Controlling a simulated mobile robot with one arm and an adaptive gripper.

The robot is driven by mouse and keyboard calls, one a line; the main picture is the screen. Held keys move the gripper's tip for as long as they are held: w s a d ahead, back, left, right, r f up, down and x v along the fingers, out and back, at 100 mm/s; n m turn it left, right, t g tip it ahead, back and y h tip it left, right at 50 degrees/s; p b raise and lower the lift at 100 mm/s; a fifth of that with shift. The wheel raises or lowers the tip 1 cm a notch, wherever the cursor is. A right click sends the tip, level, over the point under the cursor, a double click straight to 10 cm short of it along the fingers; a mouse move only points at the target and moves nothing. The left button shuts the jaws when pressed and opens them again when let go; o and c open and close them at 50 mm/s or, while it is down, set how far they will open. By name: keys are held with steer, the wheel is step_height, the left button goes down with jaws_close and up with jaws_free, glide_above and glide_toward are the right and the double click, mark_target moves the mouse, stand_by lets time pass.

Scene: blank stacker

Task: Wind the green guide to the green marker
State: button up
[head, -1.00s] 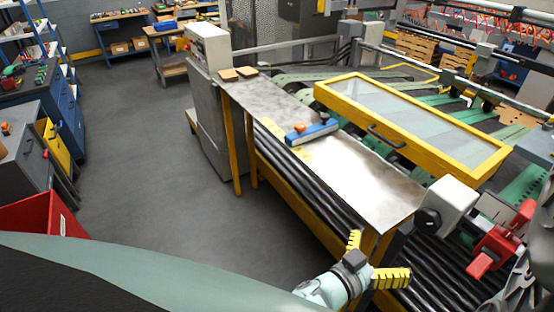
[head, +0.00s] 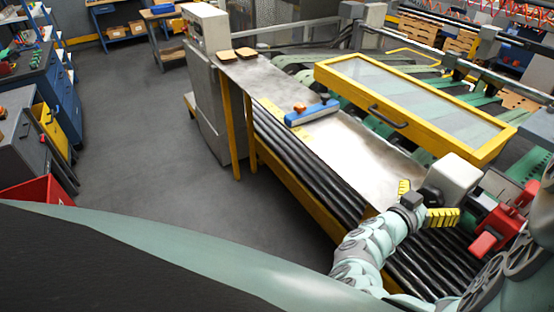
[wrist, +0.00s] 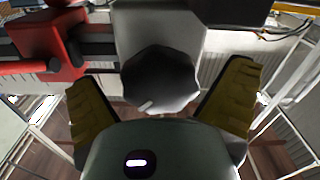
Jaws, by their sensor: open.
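My gripper (head: 424,203) is open, with its yellow ribbed fingers spread, at the near right corner of the metal table. In the wrist view a dark faceted knob (wrist: 160,80) with a short white line on its face sits between and beyond the open fingers; I cannot tell whether they touch it. The knob is on a pale grey housing (head: 456,178). A red guide block (head: 494,228) stands right of the housing in the head view; it also shows at upper left in the wrist view (wrist: 47,42). I cannot make out a green guide or a green marker.
A metal table (head: 350,150) holds a blue bar (head: 312,112) with an orange knob. A yellow-framed clear guard (head: 410,100) lies over the machine behind it. Dark rollers (head: 430,265) run below the gripper. Open grey floor (head: 150,130) lies to the left.

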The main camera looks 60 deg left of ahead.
steer(key=shift+w, duration=0.1)
steer(key=c, duration=1.2)
